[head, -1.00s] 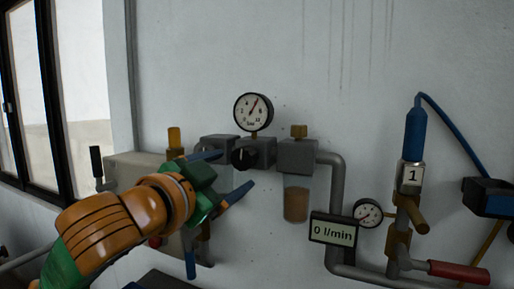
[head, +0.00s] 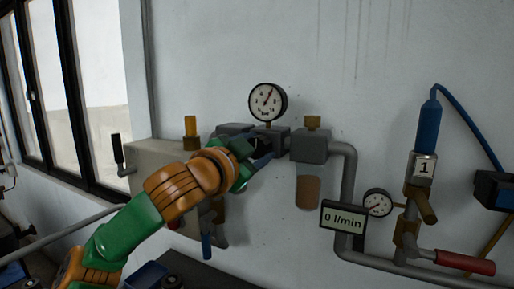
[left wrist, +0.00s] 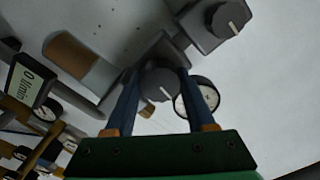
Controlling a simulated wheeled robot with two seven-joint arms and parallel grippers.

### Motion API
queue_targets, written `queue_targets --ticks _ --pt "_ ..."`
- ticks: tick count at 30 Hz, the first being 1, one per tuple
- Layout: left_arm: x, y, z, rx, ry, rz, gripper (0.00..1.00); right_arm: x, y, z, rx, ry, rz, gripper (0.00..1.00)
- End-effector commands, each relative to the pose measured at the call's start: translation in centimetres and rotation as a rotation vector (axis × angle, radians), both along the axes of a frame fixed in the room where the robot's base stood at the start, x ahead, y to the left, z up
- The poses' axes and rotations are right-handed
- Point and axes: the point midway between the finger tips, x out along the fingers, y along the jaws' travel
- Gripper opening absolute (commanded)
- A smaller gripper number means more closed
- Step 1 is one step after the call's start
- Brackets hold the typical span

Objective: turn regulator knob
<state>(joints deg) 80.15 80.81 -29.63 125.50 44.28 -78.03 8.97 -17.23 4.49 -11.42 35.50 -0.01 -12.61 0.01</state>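The regulator (head: 276,140) is a grey block on the wall pipe, under a round white gauge (head: 268,102). Its dark knob (left wrist: 160,82) has a light pointer line and shows between the fingers in the left wrist view. My left gripper (head: 254,149) is at the regulator front, with its blue fingers open on either side of the knob. In the left wrist view the left gripper (left wrist: 159,76) has one finger left and one right of the knob; I cannot tell if either touches it. My right gripper is not in view.
A second dark knob (left wrist: 228,20) sits on a neighbouring block. A filter bowl (head: 308,190) hangs right of the regulator. A flow display (head: 343,218) reads 0 l/min beside a small gauge (head: 377,203). A red-handled valve (head: 464,263) is lower right.

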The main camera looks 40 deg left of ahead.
Motion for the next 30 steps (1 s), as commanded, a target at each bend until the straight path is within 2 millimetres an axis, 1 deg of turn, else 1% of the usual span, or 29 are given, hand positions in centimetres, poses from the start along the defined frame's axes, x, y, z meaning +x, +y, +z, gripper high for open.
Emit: queue_targets --ticks 1,2,3,8,14,20,30 --pt "0.0 0.0 0.1 0.0 -0.001 -0.001 0.14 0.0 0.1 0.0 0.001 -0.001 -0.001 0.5" --pt "0.0 0.0 0.1 0.0 -0.001 -0.001 0.06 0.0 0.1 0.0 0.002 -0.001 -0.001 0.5" --pt "0.0 0.0 0.1 0.0 -0.001 -0.001 0.0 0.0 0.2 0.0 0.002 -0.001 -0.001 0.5" --pt "0.0 0.0 0.1 -0.01 -0.006 -0.002 0.0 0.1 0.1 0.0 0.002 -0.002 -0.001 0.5" --pt "0.0 0.0 0.0 -0.077 -0.026 -0.001 0.0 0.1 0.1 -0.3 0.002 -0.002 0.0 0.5" --pt "0.0 0.0 -0.1 -0.22 -0.073 -0.003 0.0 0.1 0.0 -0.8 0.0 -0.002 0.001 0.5" --pt "0.0 0.0 0.0 -0.528 -0.17 -0.004 0.0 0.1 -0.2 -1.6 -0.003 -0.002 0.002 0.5"
